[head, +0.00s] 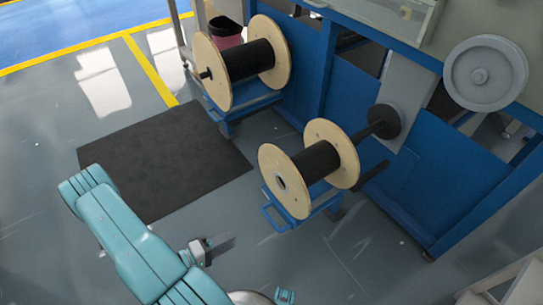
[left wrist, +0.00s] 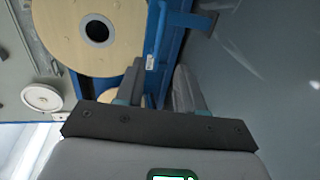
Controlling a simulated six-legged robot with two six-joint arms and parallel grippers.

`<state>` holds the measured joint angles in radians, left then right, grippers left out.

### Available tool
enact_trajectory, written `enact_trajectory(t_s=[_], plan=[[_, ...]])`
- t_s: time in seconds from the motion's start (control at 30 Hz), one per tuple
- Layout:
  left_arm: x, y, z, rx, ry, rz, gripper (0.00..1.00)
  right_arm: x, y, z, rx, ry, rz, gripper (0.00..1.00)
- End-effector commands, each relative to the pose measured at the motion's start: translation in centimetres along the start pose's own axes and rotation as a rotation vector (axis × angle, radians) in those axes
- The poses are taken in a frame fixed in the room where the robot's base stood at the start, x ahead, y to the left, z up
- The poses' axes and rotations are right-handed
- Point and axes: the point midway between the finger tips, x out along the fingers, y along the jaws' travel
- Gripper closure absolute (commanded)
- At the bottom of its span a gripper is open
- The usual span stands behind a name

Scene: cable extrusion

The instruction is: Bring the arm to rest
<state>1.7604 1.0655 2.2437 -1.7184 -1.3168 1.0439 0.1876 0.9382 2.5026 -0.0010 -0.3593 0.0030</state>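My left arm (head: 125,235) is teal and comes in from the lower left of the head view. Its left gripper (head: 222,246) is over bare floor, in front of and left of the near cable spool (head: 316,160). In the left wrist view the two fingers of the left gripper (left wrist: 160,78) stand apart with nothing between them. A pale spool flange (left wrist: 60,28) with a dark centre hole fills the upper left there, beyond the fingers.
The near spool sits on a blue cart (head: 270,213) beside a blue machine (head: 455,175) with a grey wheel (head: 500,75). A second spool (head: 250,62) stands farther back. A black mat (head: 165,160) lies on the floor at left. Floor around the left gripper is clear.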

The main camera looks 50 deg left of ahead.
Motion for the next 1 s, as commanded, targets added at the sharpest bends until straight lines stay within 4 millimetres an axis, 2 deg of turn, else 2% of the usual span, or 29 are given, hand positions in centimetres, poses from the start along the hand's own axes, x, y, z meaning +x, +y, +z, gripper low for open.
enact_trajectory(t_s=[0.17,0.27,0.33,0.5,0.6,0.7,0.8,0.9,1.0], plan=[[0.5,0.2,0.2,0.004,-0.016,0.006,0.62,0.0,0.0,0.0,0.000,0.001,0.000,0.57],[2.9,1.3,1.3,0.027,-0.099,0.037,0.62,0.0,0.0,0.0,0.000,0.001,0.000,0.57],[5.7,2.8,3.0,0.060,-0.204,0.076,0.62,0.0,0.0,0.0,0.001,0.001,0.000,0.57],[13.3,7.4,9.8,0.124,-0.471,0.145,0.62,0.0,0.0,0.0,0.001,0.001,0.000,0.57],[17.2,8.9,14.3,0.182,-0.574,0.102,0.62,0.0,0.0,0.0,0.000,0.001,0.000,0.57],[20.1,9.3,19.1,0.288,-0.651,0.017,0.62,0.0,0.0,0.0,0.000,0.001,0.000,0.57],[21.5,8.8,23.3,0.422,-0.709,-0.097,0.62,0.0,0.0,0.0,0.000,0.001,0.000,0.57],[21.5,7.4,26.3,0.564,-0.754,-0.234,0.62,0.0,0.0,0.0,0.000,0.001,0.000,0.57],[20.5,5.7,27.6,0.676,-0.787,-0.375,0.62,0.0,0.0,0.0,0.000,0.001,0.000,0.57]])
